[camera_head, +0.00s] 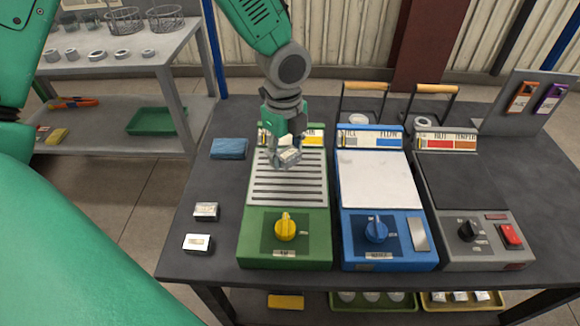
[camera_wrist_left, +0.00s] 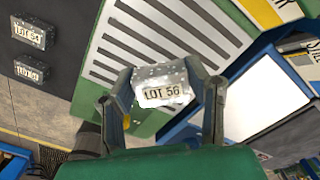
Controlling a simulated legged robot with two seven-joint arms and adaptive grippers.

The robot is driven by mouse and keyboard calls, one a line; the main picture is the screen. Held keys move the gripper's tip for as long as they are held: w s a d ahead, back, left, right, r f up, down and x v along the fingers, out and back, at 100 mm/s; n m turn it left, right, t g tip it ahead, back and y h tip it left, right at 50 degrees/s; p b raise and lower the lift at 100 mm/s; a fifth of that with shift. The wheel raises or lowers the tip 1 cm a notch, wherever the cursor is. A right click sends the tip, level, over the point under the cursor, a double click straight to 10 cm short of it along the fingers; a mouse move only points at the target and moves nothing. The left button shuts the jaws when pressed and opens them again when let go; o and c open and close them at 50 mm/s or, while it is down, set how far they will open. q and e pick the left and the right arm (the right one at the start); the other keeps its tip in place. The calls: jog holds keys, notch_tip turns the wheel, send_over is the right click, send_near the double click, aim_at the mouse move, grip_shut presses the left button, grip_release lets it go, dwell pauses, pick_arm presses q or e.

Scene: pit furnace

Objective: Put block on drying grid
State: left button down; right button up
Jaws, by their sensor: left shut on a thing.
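A silver block labelled LOT 56 (camera_wrist_left: 163,84) is between the fingers of my left gripper (camera_wrist_left: 165,90), which is shut on it. In the head view the same block (camera_head: 289,157) is held over the upper part of the slotted drying grid (camera_head: 290,187) on the green unit. My left gripper (camera_head: 286,150) points down there; I cannot tell the exact gap between block and grid. Two more silver blocks lie on the dark table left of the green unit: one farther back (camera_head: 206,211) and one nearer (camera_head: 198,243). My right gripper does not show.
The green unit has a yellow knob (camera_head: 285,227). A blue unit (camera_head: 377,190) and a grey unit (camera_head: 462,190) stand to its right. A blue cloth (camera_head: 229,148) lies at its left. A shelf (camera_head: 120,58) stands at the back left. The grid's lower slots are clear.

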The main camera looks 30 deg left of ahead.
aim_at(286, 173)
pick_arm(q)
jog(key=shift+a+f, duration=0.45)
jog(key=shift+f, duration=0.4)
jog(key=shift+d+f+b, duration=0.2)
jog(key=shift+f+b, duration=0.3)
jog(key=shift+f, duration=0.6)
jog(key=shift+d+f, duration=0.15)
jog(key=shift+d, duration=0.5)
jog(key=shift+a, duration=0.2)
jog(key=c, duration=0.8)
grip_release()
jog(key=shift+a+f, duration=0.1)
jog(key=shift+a, duration=0.1)
jog(key=shift+c, duration=0.2)
jog(key=shift+a, duration=0.3)
jog(key=shift+d, duration=0.2)
notch_tip(286, 173, up, 12)
jog(key=p, duration=0.3)
jog(key=shift+a, duration=0.1)
jog(key=shift+r, duration=0.2)
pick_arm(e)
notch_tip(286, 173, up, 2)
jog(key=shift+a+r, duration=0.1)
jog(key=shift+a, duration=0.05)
pick_arm(q)
jog(key=shift+d, duration=0.25)
jog(key=shift+a, duration=0.1)
